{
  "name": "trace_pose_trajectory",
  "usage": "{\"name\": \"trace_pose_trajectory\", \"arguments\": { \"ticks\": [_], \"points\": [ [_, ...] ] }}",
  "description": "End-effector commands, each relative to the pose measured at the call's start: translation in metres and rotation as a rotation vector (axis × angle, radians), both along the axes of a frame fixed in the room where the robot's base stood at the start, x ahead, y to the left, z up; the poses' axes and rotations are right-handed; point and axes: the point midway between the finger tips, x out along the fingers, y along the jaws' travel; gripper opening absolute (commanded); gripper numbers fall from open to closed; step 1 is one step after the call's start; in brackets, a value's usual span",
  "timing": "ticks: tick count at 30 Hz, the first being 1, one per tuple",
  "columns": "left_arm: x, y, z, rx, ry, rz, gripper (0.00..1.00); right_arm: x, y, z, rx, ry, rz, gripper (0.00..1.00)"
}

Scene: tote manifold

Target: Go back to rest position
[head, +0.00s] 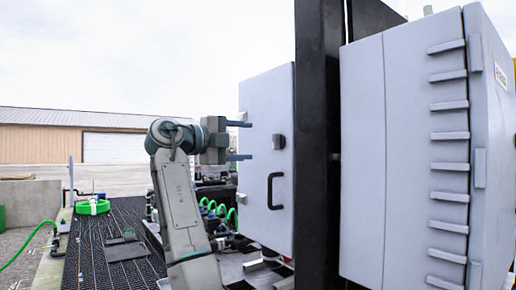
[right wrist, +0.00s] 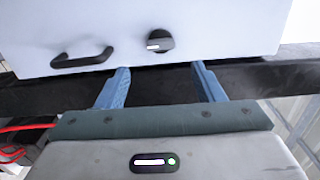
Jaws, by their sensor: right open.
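My right gripper (head: 238,140) is raised in front of a grey cabinet door (head: 262,100), its fingers pointing right toward it. The two blue fingers are apart with nothing between them. In the right wrist view the open fingers (right wrist: 161,85) point toward the lower edge of the door, as seen there. The door carries a black handle (head: 272,190) and a round black knob (head: 279,142). Both also show in the right wrist view, the handle (right wrist: 82,58) to the left and the knob (right wrist: 160,41) near the middle. Whether the fingertips touch the door is unclear. My left gripper is not visible.
A black post (head: 318,140) stands beside the door, and a larger grey cabinet (head: 405,160) fills the right. Green coiled hoses (head: 220,210) hang behind my arm.

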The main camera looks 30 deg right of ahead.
Motion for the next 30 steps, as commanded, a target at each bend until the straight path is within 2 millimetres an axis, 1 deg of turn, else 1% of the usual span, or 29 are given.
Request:
{"name": "trace_pose_trajectory", "arguments": {
  "ticks": [1, 3, 6, 20, 22, 23, 26, 29, 30],
  "points": [
    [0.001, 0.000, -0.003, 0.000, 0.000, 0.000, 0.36, 0.000, 0.006, -0.001, 0.000, 0.000, 0.001, 0.62],
    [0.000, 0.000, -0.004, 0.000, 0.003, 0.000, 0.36, -0.001, 0.012, 0.000, 0.000, 0.000, 0.001, 0.62],
    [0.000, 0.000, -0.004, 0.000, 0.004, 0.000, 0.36, -0.001, 0.016, 0.000, -0.001, 0.000, 0.000, 0.62],
    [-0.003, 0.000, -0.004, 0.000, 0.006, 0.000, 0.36, -0.001, 0.016, 0.000, 0.000, 0.000, 0.000, 0.62],
    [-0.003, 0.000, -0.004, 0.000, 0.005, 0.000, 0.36, 0.002, 0.016, -0.004, -0.001, 0.014, 0.005, 0.62],
    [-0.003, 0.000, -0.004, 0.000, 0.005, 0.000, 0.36, 0.006, 0.015, -0.008, -0.003, 0.029, 0.010, 0.62],
    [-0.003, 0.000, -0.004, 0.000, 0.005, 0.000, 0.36, 0.029, 0.013, -0.037, -0.016, 0.127, 0.050, 0.62],
    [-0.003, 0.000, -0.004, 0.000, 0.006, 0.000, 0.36, 0.067, 0.009, -0.090, -0.037, 0.295, 0.121, 0.62],
    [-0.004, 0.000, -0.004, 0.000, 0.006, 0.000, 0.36, 0.083, 0.008, -0.116, -0.047, 0.373, 0.156, 0.62]
  ]
}}
